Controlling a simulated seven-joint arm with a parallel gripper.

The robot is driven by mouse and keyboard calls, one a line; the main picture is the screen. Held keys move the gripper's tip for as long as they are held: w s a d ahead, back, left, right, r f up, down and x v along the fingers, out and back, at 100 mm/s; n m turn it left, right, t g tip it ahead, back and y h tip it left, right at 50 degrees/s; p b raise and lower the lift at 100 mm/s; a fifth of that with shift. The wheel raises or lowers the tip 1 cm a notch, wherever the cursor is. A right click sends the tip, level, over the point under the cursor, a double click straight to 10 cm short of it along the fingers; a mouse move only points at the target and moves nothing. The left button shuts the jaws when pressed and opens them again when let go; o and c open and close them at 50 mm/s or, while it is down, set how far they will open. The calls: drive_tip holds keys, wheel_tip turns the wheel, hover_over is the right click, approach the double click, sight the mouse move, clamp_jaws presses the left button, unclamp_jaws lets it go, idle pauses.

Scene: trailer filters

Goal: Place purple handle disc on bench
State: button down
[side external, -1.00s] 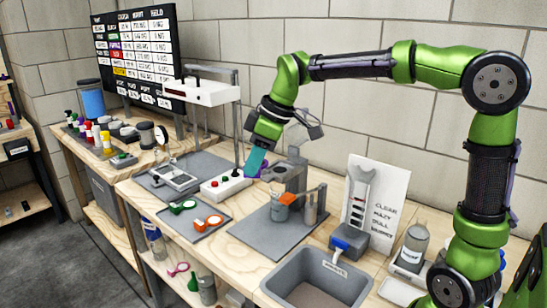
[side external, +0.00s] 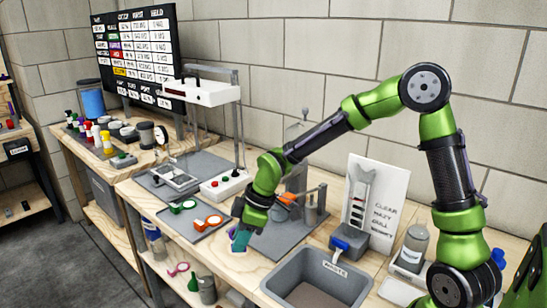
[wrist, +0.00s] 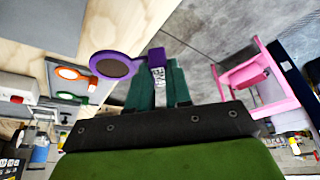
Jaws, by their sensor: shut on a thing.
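My gripper (side external: 240,240) is low over the front part of the wooden bench (side external: 222,258), between the grey tray and the waste bin. In the wrist view its teal fingers (wrist: 158,85) are shut on the labelled handle of the purple handle disc (wrist: 117,65). The disc has a purple ring around a dark face and sticks out to the left of the fingers. Bare bench wood shows behind it in the wrist view.
A grey tray (side external: 183,223) holds an orange handle disc (side external: 208,222) and a green handle disc (side external: 183,206). A grey waste bin (side external: 318,275) stands to the right of my gripper. A grey plate with a clamp stand (side external: 310,213) is behind. The bench's front edge is close.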

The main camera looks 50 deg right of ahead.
wheel_tip(320, 180, down, 8)
drive_tip(key=shift+f, duration=0.2)
idle(0.3)
drive_tip(key=shift+f, duration=0.2)
drive_tip(key=c, duration=1.1)
unclamp_jaws()
drive_tip(key=shift+o, duration=0.2)
